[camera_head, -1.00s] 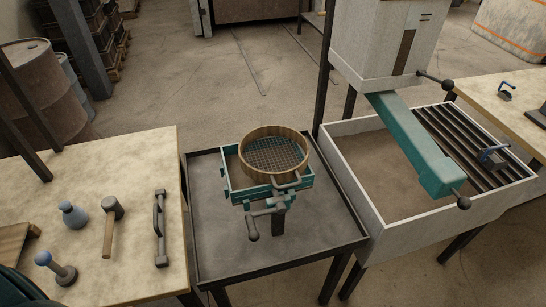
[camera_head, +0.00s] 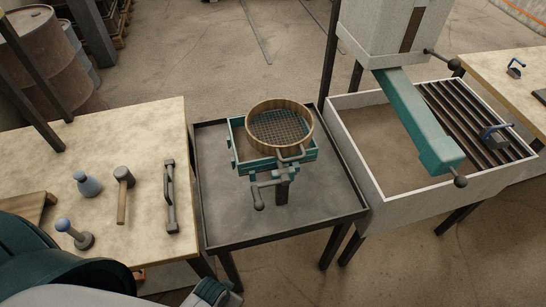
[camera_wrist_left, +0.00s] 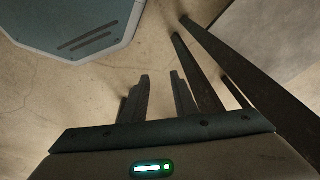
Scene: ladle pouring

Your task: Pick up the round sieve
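The round sieve (camera_head: 278,127) has a wooden rim and a wire mesh, with a grey handle at its front. It sits on a teal square frame (camera_head: 238,155) above a dark tray table in the middle of the head view. My left arm comes in at the lower left of the head view, well apart from the sieve. In the left wrist view my left gripper (camera_wrist_left: 162,95) has its two fingers apart, with nothing between them and the floor behind. The sieve does not show in the left wrist view. My right gripper is in neither view.
The dark tray table (camera_head: 222,215) has a raised rim. A wooden table (camera_head: 140,140) at left carries a hammer (camera_head: 123,193), a metal bar handle (camera_head: 170,197) and blue-topped tools. A sand-filled box (camera_head: 382,196) with a teal chute (camera_head: 418,125) stands at right.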

